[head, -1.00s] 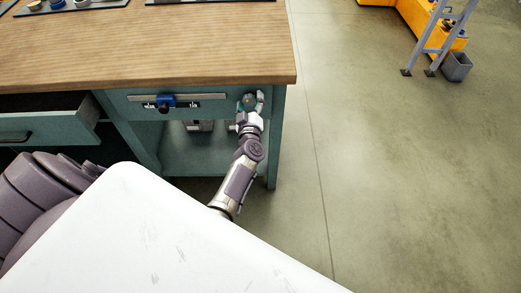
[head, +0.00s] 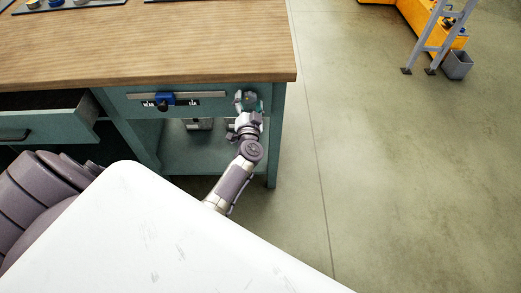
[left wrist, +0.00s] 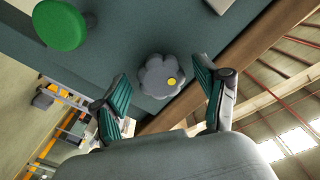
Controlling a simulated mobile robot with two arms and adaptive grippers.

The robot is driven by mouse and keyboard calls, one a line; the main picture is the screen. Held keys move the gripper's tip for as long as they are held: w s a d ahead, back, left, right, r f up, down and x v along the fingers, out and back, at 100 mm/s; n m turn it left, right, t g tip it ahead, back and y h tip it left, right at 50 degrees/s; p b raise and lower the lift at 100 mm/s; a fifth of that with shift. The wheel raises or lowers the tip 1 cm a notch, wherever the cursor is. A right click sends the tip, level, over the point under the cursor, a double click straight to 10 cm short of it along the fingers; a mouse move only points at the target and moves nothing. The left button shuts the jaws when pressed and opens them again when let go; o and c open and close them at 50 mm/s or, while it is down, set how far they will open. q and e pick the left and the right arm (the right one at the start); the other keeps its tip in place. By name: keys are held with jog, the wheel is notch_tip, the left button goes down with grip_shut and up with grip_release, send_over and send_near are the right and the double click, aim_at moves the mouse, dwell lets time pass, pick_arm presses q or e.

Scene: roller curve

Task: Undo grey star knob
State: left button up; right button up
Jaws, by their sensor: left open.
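The grey star knob (left wrist: 158,76) has a lobed rim and a yellow dot near its edge. It sits on the teal panel, in the middle of the left wrist view. My left gripper (head: 249,97) is open at the right end of the bench's front panel in the head view. In the left wrist view its two teal-padded fingers stand apart on either side of the knob, with visible gaps. Contact does not show. In the head view the gripper largely hides the knob. My right gripper is not in view.
A green round knob (left wrist: 60,25) sits on the same panel. A blue slider (head: 164,100) rides a rail left of the gripper. The wooden bench top (head: 150,45) overhangs above. An open drawer (head: 45,122) juts out at left.

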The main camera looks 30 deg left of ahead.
pick_arm(q)
jog(key=p+v, duration=0.5)
jog(key=v, duration=0.7)
jog(key=s+d+f+m+g+h, duration=0.1)
jog(key=s+d+f+h, duration=0.2)
jog(key=f, duration=0.4)
jog(key=s+d+f+m+g+h+b, duration=0.1)
jog(key=s+d+f+h, duration=0.2)
jog(key=f, duration=0.5)
jog(key=s+d+f+g+h, duration=0.1)
jog(key=s+d+f+h, duration=0.2)
jog(key=f, duration=0.4)
jog(key=shift+s+d+f+m+g+b, duration=0.15)
jog(key=shift+s+d+m+g+b, duration=0.2)
jog(key=shift+s+d, duration=0.4)
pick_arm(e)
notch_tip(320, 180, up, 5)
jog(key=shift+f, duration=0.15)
pick_arm(q)
jog(key=shift+s+a, duration=0.1)
jog(key=shift+a, duration=0.05)
